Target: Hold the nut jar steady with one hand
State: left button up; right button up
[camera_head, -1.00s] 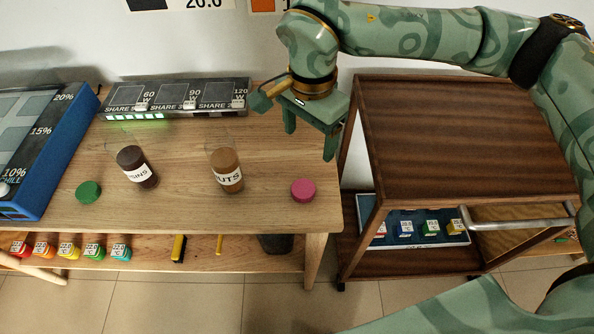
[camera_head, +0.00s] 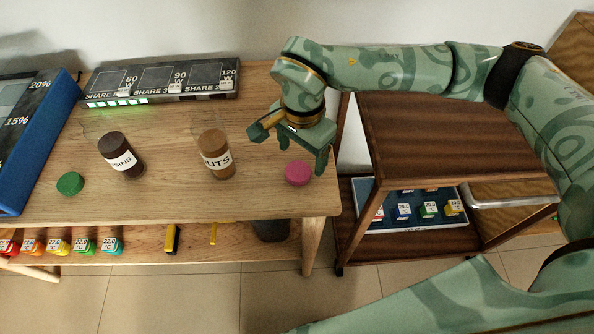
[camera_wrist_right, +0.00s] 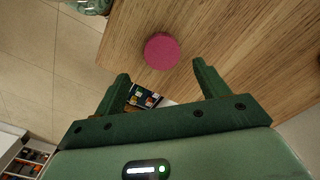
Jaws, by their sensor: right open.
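The nut jar (camera_head: 215,152), brown with a white label ending in "UTS", stands on the wooden table in the head view. My right gripper (camera_head: 301,157) is open and empty, above the table to the right of the jar and clearly apart from it. A pink lid (camera_head: 298,173) lies flat on the table just below the gripper's fingers. In the right wrist view the pink lid (camera_wrist_right: 162,51) shows just beyond the open fingertips (camera_wrist_right: 160,72); the nut jar is not recognisable there. My left gripper is not in view.
A dark raisin jar (camera_head: 120,155) stands left of the nut jar, with a green lid (camera_head: 70,184) beside it. A power box (camera_head: 160,82) lies behind the jars and a blue-sided panel (camera_head: 38,150) at left. A dark wooden cart (camera_head: 430,130) stands right.

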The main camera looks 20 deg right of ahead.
aim_at(300, 169)
jog(key=shift+f, duration=0.1)
jog(key=f+b, duration=0.1)
jog(key=f, duration=0.1)
jog(key=f+b, duration=0.1)
jog(key=f, duration=0.2)
jog(key=shift+w+a+f, duration=0.1)
jog(key=shift+w+a, duration=0.05)
jog(key=shift+w, duration=0.05)
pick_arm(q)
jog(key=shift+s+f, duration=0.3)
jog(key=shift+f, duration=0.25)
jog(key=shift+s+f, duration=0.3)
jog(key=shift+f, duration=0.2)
pick_arm(e)
jog(key=c, duration=1)
